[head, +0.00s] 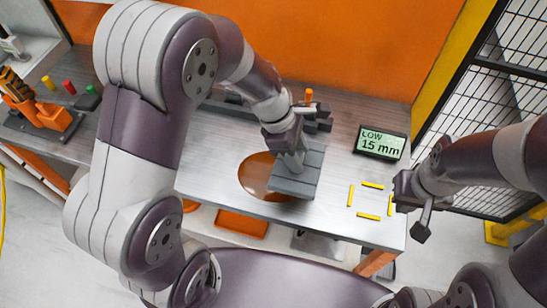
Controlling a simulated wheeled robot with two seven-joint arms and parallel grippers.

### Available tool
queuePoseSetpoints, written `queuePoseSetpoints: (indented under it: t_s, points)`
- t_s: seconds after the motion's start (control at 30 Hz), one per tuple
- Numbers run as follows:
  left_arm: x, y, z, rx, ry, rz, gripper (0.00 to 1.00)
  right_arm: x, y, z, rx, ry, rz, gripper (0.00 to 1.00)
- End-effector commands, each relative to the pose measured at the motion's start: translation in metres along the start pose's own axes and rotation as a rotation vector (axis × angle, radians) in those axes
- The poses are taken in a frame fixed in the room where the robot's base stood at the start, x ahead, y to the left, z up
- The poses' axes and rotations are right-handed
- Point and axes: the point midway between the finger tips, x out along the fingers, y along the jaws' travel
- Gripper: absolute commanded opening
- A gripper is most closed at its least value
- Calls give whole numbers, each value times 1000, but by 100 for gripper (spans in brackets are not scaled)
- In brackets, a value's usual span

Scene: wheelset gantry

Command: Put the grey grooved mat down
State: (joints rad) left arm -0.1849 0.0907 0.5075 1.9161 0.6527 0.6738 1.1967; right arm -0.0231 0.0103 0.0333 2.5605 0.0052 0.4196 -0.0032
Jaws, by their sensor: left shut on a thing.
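The grey grooved mat (301,187) is a dark slab with lines across its top, over the middle of the table. My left gripper (297,163) comes down on it from above and is shut on it; the fingertips are partly hidden. The mat covers the right part of a brown-orange round disc (256,173). I cannot tell whether the mat touches the table or hangs just above it. My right gripper (423,222) is at the table's right edge, away from the mat; its jaw opening is not clear.
Yellow corner strips (372,185) mark a bare square on the table's right. A display (380,142) behind it reads "LOW 15 mm". Dark blocks and an orange peg (308,97) stand behind the mat. A wire fence (487,130) bounds the right.

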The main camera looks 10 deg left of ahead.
Motion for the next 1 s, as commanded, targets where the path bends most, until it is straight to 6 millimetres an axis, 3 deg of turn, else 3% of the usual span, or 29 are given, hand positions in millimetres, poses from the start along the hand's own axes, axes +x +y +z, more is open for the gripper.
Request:
queuePoseSetpoints:
  t_s: [0.1,0.3,0.53,0.9,0.93,1.0]
  points:
    - [6,5,-39,-8,1,1,16,0,0,0,0,0,0,0]
    - [12,8,-74,-2,0,0,16,0,0,0,0,0,0,0]
    - [46,8,-89,0,0,-1,16,2,0,0,0,0,0,0]
    - [52,8,-92,1,0,0,16,5,0,0,0,0,0,0]
    - [51,8,-91,1,0,0,52,4,0,0,0,0,0,0]
    - [51,8,-91,1,0,0,71,4,0,0,0,0,0,0]
